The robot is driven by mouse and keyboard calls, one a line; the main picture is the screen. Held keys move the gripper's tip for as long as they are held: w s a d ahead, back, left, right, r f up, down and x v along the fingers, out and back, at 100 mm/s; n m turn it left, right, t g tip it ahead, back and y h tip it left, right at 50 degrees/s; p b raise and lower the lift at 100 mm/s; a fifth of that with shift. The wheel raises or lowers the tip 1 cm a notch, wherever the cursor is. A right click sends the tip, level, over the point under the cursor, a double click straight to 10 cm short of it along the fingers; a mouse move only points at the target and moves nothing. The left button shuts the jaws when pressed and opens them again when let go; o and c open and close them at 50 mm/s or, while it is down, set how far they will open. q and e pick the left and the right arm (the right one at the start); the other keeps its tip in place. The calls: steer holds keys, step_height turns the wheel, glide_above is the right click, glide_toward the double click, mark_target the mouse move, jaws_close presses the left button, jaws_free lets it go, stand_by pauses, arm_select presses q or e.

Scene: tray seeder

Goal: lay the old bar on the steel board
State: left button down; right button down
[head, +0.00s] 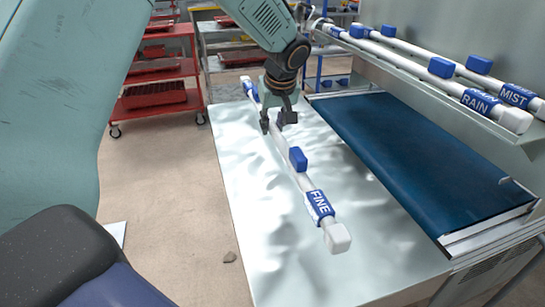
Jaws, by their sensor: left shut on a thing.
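A white bar (280,145) with blue fittings and a blue label reading FINE runs lengthwise over the shiny steel board (245,215). My left gripper (277,122) is shut on this bar toward its far end, with the jaws pointing down. The bar's near end, with a white cap, points toward me and to the right. I cannot tell whether the bar touches the board or hangs just above it. The gripper hides a short stretch of the bar. My right gripper is not in view.
A blue conveyor belt (420,155) runs along the board's right side. Above it, a shelf (440,80) holds two similar bars, labelled RAIN (478,102) and MIST (515,96). A red cart (155,98) stands far left. Bare floor lies left of the board.

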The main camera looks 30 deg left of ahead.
arm_select(q)
steer(key=b, duration=0.1)
glide_above(272, 157)
steer(key=s+d, duration=0.1)
steer(key=f, duration=0.4)
steer(key=shift+d, duration=0.2)
steer(key=f, duration=0.2)
steer(key=f+b, duration=0.1)
steer(key=f, duration=0.1)
steer(key=shift+a, duration=0.25)
steer(key=shift+d+r, duration=0.1)
steer(key=shift+d, duration=0.05)
steer(key=c, duration=1.4)
jaws_free()
steer(key=shift+f, duration=0.2)
steer(key=shift+o, duration=1.3)
steer(key=shift+r, duration=0.1)
